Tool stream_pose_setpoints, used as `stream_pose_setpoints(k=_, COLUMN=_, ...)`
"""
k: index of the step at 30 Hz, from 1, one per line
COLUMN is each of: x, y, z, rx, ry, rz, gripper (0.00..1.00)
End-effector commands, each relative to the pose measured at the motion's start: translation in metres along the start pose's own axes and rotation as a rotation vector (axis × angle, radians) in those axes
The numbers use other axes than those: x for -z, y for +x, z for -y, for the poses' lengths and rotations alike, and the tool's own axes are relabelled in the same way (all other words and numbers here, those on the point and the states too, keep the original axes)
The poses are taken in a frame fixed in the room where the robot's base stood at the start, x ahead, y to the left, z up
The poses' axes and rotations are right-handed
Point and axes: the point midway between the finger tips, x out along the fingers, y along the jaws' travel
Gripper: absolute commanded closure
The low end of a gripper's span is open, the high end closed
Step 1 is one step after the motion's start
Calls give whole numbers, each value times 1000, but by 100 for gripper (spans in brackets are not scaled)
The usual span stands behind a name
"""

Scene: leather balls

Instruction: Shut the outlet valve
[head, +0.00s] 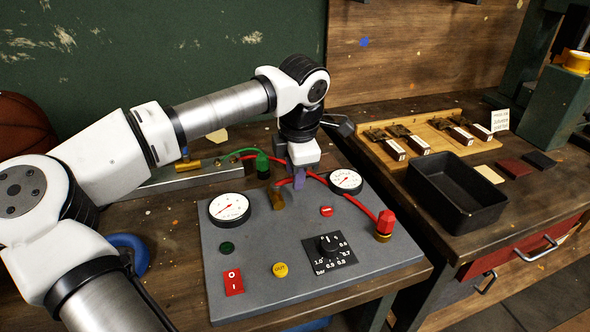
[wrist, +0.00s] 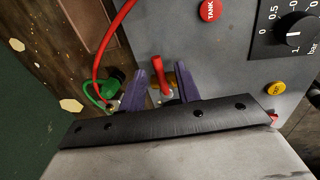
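A red lever (wrist: 161,74) with brass at its base (wrist: 172,80) stands between the two purple fingers of my gripper (wrist: 158,90) in the wrist view. Small gaps show on both sides of the lever, so the fingers are open around it. In the head view my gripper (head: 299,180) points down at the back of the grey panel (head: 350,283), beside a brass fitting (head: 278,199). The red lever is mostly hidden there. A yellow label reading OUT (head: 280,269) sits on the panel, in front of that fitting.
The panel carries two white gauges (head: 229,208) (head: 345,181), a black dial (head: 329,246), a red switch plate (head: 233,282) and a red-capped fitting (head: 385,222). A green fitting (head: 262,165) and a red hose (head: 350,197) are close to my gripper. A black tray (head: 425,205) stands to the right.

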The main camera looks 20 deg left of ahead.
Motion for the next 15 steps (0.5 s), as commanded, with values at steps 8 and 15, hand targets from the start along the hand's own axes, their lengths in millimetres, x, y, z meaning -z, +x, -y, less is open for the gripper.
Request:
stream_pose_setpoints(k=8, x=0, y=-25, z=-1, rx=-2, ry=0, rz=0, gripper=67)
stream_pose_setpoints(k=15, x=0, y=-82, z=-2, rx=-2, ry=0, rz=0, gripper=67)
